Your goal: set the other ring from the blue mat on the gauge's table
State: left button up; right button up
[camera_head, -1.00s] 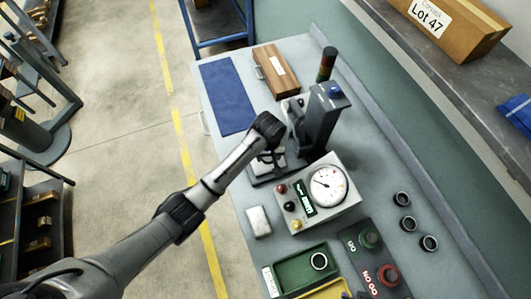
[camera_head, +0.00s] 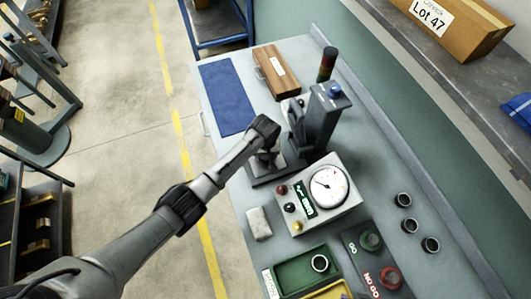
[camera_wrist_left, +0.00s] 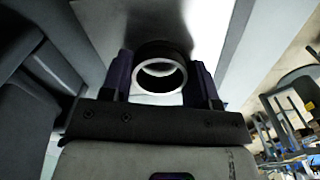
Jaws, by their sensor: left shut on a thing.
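My left gripper (camera_head: 266,160) is at the gauge's table (camera_head: 262,179), with the wrist hiding most of the fingers in the head view. In the left wrist view, the left gripper (camera_wrist_left: 160,78) is shut on a dark ring (camera_wrist_left: 160,49), with one finger on each side and the bore facing the camera. Whether the ring touches the table cannot be told. The gauge stand (camera_head: 318,120) rises right behind the gripper. The blue mat (camera_head: 227,95) at the bench's far left is bare. My right gripper is not in view.
The gauge's dial box (camera_head: 322,195) stands in front of the stand. A wooden case (camera_head: 276,70) lies behind. A pale block (camera_head: 258,223) lies near the left edge. A green tray (camera_head: 302,271) holds a ring (camera_head: 319,263). Three dark rings (camera_head: 403,200) stand at right.

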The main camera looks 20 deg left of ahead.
pick_arm(q)
jog(key=shift+f, duration=0.2)
jog(key=o, duration=1)
jog(key=shift+r, duration=0.1)
jog(key=shift+r, duration=0.25)
notch_tip(320, 180, up, 12)
jog(key=shift+f+p, duration=0.15)
jog(key=shift+p, duration=0.35)
